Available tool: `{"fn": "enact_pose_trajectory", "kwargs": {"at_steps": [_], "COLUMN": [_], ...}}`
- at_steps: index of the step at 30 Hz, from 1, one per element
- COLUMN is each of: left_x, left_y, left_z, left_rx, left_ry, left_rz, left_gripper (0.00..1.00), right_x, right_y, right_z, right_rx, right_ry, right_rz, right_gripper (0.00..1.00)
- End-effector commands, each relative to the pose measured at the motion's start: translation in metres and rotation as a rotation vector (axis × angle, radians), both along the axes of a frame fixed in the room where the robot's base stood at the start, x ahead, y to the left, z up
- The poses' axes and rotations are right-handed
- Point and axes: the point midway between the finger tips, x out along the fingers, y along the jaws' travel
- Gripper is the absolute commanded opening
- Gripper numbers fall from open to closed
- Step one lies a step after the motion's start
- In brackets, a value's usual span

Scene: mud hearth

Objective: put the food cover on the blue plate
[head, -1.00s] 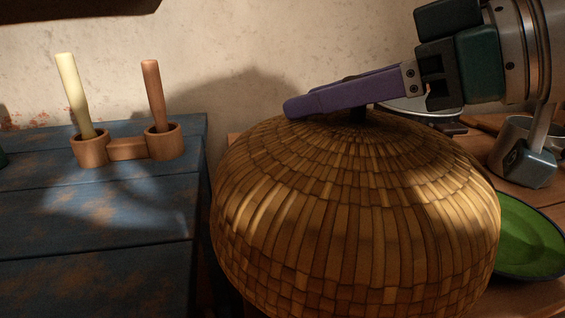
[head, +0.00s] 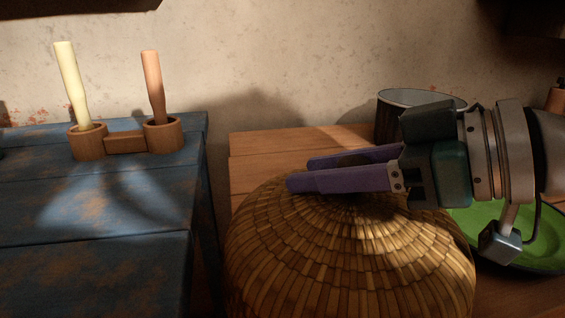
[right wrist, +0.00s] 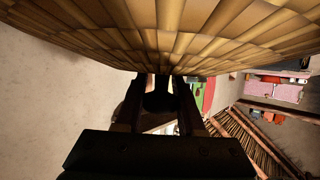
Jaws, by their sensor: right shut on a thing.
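The food cover (head: 350,260) is a brown woven dome at the bottom middle of the head view, its lower edge out of frame. My right gripper (head: 300,172) reaches in from the right, with purple fingers across its top. It is shut on the cover's knob, which the fingers mostly hide. In the right wrist view the cover (right wrist: 165,35) fills the top and the dark knob (right wrist: 160,98) sits between the fingers. I see no blue plate; a green plate (head: 538,252) with a dark rim lies at the right, partly behind my arm. My left gripper is not in view.
A blue worn table (head: 90,255) stands at the left with a wooden holder (head: 125,145) carrying two upright sticks. A wooden table (head: 260,145) is behind the cover. A metal pot (head: 390,115) stands at the back right, behind my gripper.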

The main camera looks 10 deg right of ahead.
Motion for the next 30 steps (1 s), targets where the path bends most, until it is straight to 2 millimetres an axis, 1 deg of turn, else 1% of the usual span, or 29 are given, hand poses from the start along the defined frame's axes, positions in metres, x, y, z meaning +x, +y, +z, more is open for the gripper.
{"fn": "enact_pose_trajectory", "kwargs": {"at_steps": [4, 5, 12, 13, 20, 24, 26, 30], "left_x": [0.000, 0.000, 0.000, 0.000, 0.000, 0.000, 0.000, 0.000], "left_y": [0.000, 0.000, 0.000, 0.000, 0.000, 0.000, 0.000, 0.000], "left_z": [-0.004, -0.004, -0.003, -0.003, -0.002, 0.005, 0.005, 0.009], "left_rx": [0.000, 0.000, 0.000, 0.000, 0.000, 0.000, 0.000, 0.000], "left_ry": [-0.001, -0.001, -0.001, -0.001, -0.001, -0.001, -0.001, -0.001], "left_rz": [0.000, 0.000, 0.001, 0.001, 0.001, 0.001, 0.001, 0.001], "left_gripper": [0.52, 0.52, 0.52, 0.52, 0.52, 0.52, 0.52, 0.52], "right_x": [0.000, 0.000, 0.000, 0.000, 0.000, -0.001, -0.005, -0.022], "right_y": [0.000, 0.000, 0.000, 0.000, 0.000, -0.001, -0.008, -0.024], "right_z": [-0.006, -0.006, -0.005, -0.005, -0.004, 0.007, 0.006, 0.016], "right_rx": [0.001, 0.000, 0.001, 0.001, 0.001, -0.001, -0.003, -0.007], "right_ry": [-0.001, 0.000, 0.001, 0.001, 0.001, 0.001, 0.001, 0.004], "right_rz": [0.000, 0.000, 0.000, 0.000, 0.000, 0.000, -0.002, 0.000], "right_gripper": [0.00, 0.39, 0.66, 0.68, 0.68, 0.68, 0.68, 0.68]}}
